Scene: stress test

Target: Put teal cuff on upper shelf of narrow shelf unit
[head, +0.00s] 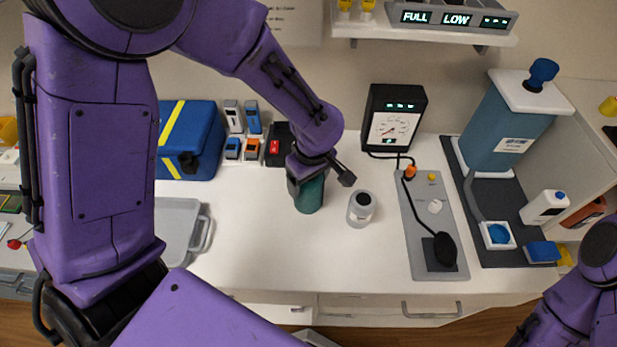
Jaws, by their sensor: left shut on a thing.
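The teal cuff (309,196) is a dark teal rolled shape, upright at the middle of the white counter. My left gripper (320,174) comes down over its top from above and is shut on it. The jaws hide the cuff's upper part. I cannot tell whether its bottom touches the counter. A unit with a pale side panel (590,150) and a shelf bearing a yellow item stands at the right edge, partly cut off; I cannot tell if it is the narrow shelf unit. My right arm shows at lower right; its gripper is out of view.
A blue case (187,140) stands left. The front middle counter is clear.

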